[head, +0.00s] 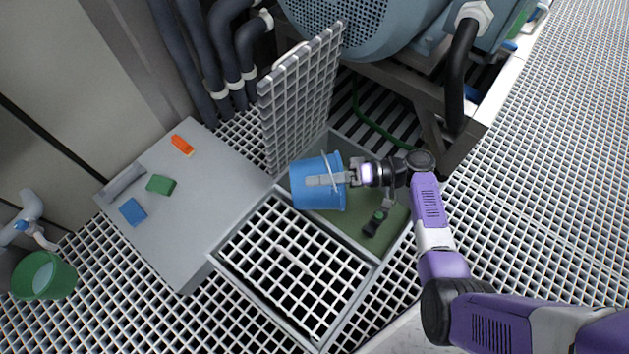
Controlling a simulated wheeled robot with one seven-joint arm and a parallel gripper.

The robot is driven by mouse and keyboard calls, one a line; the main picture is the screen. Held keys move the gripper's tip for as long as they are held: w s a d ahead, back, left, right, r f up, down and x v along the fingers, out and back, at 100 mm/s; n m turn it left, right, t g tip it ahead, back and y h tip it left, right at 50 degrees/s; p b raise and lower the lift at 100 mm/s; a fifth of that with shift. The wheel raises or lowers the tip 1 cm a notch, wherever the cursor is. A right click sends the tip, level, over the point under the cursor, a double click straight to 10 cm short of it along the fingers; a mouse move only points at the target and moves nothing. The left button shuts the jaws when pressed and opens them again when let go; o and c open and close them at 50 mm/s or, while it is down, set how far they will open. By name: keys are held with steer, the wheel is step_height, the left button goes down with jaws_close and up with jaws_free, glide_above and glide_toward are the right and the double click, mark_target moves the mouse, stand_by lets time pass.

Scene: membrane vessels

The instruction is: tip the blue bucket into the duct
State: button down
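The blue bucket (304,196) is in the middle of the head view, in front of the open part of the floor duct (345,225), which has a green inside. The bucket looks tilted on its side, with a pale wire handle across it. My gripper (326,180) reaches in from the right and its fingers lie along the bucket, seemingly shut on it. The far finger and the bucket's inside are hidden, so I cannot see any contents. The bucket appears raised over the duct.
A grating panel (300,95) stands upright behind the bucket. Another grating (290,265) covers the front section. A grey platform (215,185) at left bears an orange item, a green block and a blue block. A green bucket (45,278) stands far left. Blue machinery (350,25) is behind.

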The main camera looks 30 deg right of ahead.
steer(key=shift+s+d+f+t+y+b, duration=0.1)
steer(key=shift+s+d+t+y+b, duration=0.3)
steer(key=shift+b, duration=0.35)
steer(key=shift+w+d, duration=0.1)
steer(key=shift+d, duration=0.2)
steer(key=shift+d+y+b, duration=0.25)
steer(key=shift+y+b, duration=0.15)
steer(key=shift+b, duration=0.3)
steer(key=shift+s+d+r+t+y+b, duration=0.4)
steer(key=shift+s+d+y+b, duration=0.15)
steer(key=shift+d+b, duration=0.15)
steer(key=shift+d+b, duration=0.15)
steer(key=shift+b, duration=0.15)
steer(key=shift+s+d+y+b, duration=0.25)
steer(key=shift+d+y+b, duration=0.1)
steer(key=shift+b, duration=0.1)
steer(key=shift+s+d+r+t+y+b, duration=0.2)
steer(key=shift+s+d+t+y+b, duration=0.2)
steer(key=shift+d+t+b, duration=0.15)
